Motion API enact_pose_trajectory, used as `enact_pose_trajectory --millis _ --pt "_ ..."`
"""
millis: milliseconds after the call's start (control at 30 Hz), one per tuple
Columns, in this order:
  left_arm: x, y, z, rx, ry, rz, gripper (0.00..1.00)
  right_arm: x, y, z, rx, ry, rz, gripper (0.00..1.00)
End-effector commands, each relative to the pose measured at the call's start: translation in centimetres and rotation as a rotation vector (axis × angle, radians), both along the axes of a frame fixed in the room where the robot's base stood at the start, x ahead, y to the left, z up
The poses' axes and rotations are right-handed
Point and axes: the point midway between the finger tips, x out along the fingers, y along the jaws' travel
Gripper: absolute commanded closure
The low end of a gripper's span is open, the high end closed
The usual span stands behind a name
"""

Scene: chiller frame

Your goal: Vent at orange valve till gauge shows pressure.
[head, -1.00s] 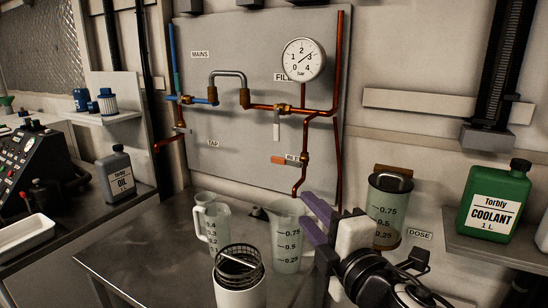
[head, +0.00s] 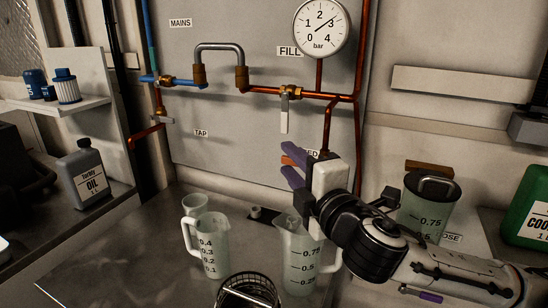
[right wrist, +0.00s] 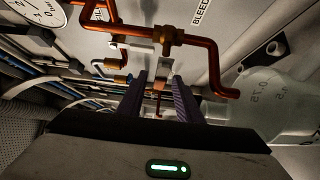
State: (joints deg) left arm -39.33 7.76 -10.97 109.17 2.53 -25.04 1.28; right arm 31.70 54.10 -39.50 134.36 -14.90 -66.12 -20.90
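The round white gauge (head: 319,27) reads in bar from 0 to 4. Its needle points up and right, between 2 and 3 or close to 3. The orange valve handle (head: 288,160) is mostly hidden behind my right gripper (head: 287,160) in the head view. In the right wrist view, the orange handle (right wrist: 160,85) shows between the two purple fingers of my right gripper (right wrist: 160,92), with gaps beside it, so the gripper is open. The brass valve body (right wrist: 170,38) sits on copper pipe near the BLEED label (right wrist: 203,11). My left gripper is not in view.
A grey-handled valve (head: 285,107) hangs below FILL, above my gripper. Measuring jugs (head: 207,250) (head: 297,262) and a wire basket (head: 246,288) stand on the bench below. A lidded container (head: 424,215) is at the right, an oil bottle (head: 84,175) at the left.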

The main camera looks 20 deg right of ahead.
Motion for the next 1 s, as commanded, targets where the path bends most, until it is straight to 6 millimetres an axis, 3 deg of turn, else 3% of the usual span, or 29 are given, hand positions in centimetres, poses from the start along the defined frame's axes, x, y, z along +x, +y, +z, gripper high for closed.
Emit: enact_pose_trajectory --millis 133,367,500,567,867,1000 --pt "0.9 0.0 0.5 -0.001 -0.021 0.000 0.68 0.3 -0.4 0.0 -0.001 0.000 -0.007 0.68" --pt "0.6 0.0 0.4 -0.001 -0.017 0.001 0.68 0.3 -0.5 0.0 0.000 0.000 -0.007 0.70" --pt "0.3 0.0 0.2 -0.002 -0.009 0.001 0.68 0.3 -0.4 0.0 0.000 0.000 -0.007 0.93" --pt "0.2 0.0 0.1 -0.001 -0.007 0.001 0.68 0.3 -0.4 0.0 0.000 0.000 -0.007 1.00" --pt "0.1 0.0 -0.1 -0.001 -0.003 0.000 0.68 0.5 -0.3 0.0 0.005 -0.003 -0.005 1.00" --pt "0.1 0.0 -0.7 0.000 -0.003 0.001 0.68 1.5 0.4 0.0 0.025 -0.022 0.008 1.00"
